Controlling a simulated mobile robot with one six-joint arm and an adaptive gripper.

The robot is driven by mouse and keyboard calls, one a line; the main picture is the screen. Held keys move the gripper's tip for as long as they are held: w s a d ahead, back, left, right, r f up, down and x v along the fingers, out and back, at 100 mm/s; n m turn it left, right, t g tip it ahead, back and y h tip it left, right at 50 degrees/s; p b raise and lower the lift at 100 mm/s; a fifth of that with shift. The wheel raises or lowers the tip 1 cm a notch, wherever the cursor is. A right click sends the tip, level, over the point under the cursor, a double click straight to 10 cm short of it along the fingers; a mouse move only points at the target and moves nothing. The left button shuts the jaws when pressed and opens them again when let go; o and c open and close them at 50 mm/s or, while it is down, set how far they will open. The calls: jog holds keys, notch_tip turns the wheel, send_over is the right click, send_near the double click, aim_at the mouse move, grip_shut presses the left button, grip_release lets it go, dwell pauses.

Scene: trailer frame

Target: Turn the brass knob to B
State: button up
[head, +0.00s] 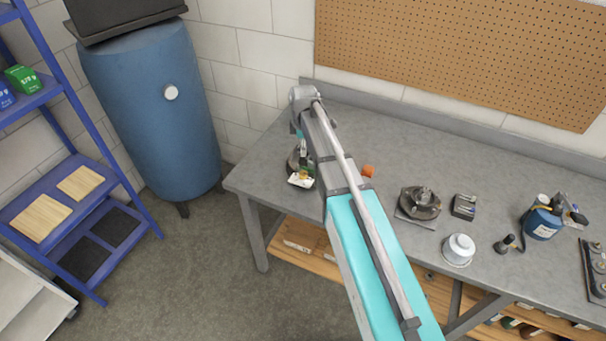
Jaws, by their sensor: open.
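A dark panel (592,268) with several small round knobs lies on the bench at the right edge of the head view, cut off by the frame. Its knobs look brownish, but I cannot tell which one is the brass knob, and no letter B is readable. My gripper (301,166) is small in the picture, low over the left end of the bench, partly covered by my arm. It is open, far to the left of the panel. A small white, yellow and green item (301,180) shows right at it; I cannot tell whether they touch.
A pegboard (460,50) hangs behind.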

aim_at(303, 173)
jog(key=shift+f+b, duration=6.3)
jog(key=shift+f, duration=0.2)
grip_shut()
